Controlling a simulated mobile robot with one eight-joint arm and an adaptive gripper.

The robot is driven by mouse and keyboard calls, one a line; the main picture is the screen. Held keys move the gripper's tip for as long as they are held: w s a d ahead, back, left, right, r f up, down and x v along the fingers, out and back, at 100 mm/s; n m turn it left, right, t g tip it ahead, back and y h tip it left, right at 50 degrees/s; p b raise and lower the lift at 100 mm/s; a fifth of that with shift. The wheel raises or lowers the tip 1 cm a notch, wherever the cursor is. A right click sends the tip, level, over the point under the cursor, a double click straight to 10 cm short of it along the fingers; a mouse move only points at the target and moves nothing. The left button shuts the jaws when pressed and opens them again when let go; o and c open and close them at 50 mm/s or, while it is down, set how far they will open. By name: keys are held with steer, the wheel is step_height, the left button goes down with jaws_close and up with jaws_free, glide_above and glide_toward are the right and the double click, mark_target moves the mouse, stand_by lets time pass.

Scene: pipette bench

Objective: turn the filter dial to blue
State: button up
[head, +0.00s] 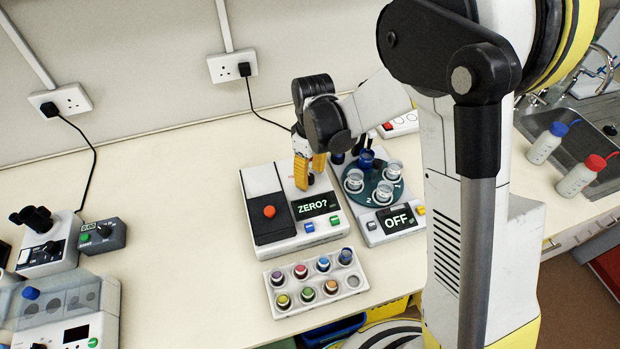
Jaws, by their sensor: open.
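A white device (330,226) with a display reading "ZERO?" (315,206) stands on the bench in the head view. It has a dark lid panel with an orange knob (269,211), plus a blue button (309,227) and a green button (334,220) at the front. My gripper (309,171) points down over the device's back right part, above the display. Its yellow fingertips are open. I cannot make out a filter dial; the gripper covers that part of the device. I cannot tell whether the fingers touch anything.
A device reading "OFF" (397,220), with several clear cups on a round plate, stands close to the right. A white rack (354,281) of coloured vials stands in front. A grey box with a black knob (103,231) is at left. Bench between is clear.

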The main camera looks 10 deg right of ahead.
steer(key=shift+f, duration=0.45)
jaws_close()
steer(key=m+b, duration=0.1)
steer(key=m, duration=0.2)
steer(key=shift+s+m+b, duration=0.1)
steer(key=shift+m+b, duration=0.25)
steer(key=shift+m, duration=0.05)
steer(key=shift+m+b, duration=0.55)
steer(key=shift+m, duration=1.45)
